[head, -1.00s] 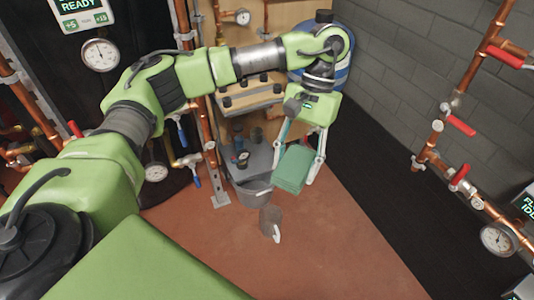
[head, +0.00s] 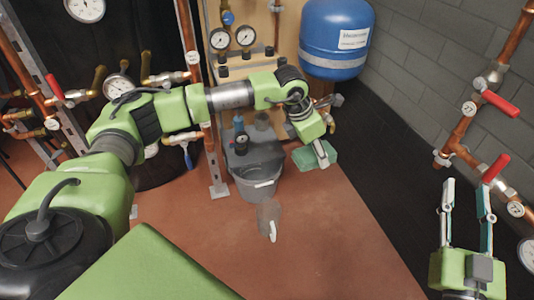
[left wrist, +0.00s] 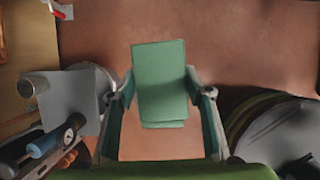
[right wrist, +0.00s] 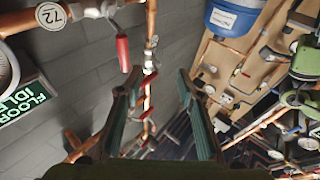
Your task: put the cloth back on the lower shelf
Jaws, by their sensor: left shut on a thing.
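The cloth (head: 318,156) is a green folded block, held in the air in front of the wooden panel, to the right of the bucket. My left gripper (left wrist: 160,88) is shut on it, one finger at each side; the cloth (left wrist: 160,70) sticks out past the fingertips over the floor. The grey shelf (head: 243,158) stands low behind the bucket, partly hidden, with bottles and tools on it. In the left wrist view a grey surface with tools (left wrist: 72,105) is left of the cloth. My right gripper (head: 466,188) is open and empty at the right.
A grey bucket (head: 257,186) stands before the shelf, and a brownish object with a white handle (head: 268,216) is on the floor. A blue tank (head: 336,40) is behind my left gripper. Copper pipes with red valves (head: 497,100) line the right wall.

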